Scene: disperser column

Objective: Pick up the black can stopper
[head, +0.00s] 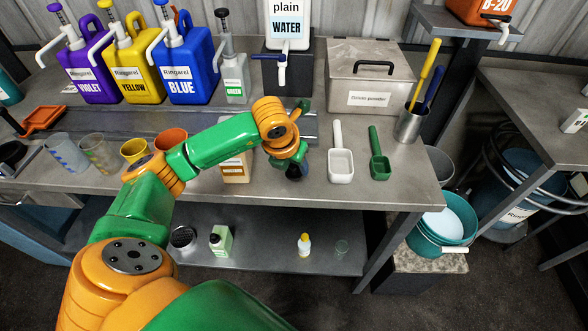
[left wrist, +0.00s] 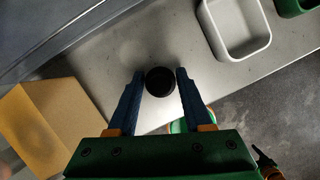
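The black can stopper (left wrist: 160,80) shows as a round dark disc in the left wrist view, on the grey table near its front edge. My left gripper (left wrist: 160,75) points down over it, one blue finger on each side. The fingers are apart, with narrow gaps between them and the stopper. In the head view my left gripper (head: 293,170) is low over the table, left of the white scoop. It hides the stopper there. My right gripper is not in view.
A white scoop (head: 341,165) and a green scoop (head: 379,165) lie to the right. An orange-labelled bottle (head: 237,170), partly behind my arm, stands left of the gripper. A metal box (head: 370,75) and large coloured canisters (head: 185,55) stand behind.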

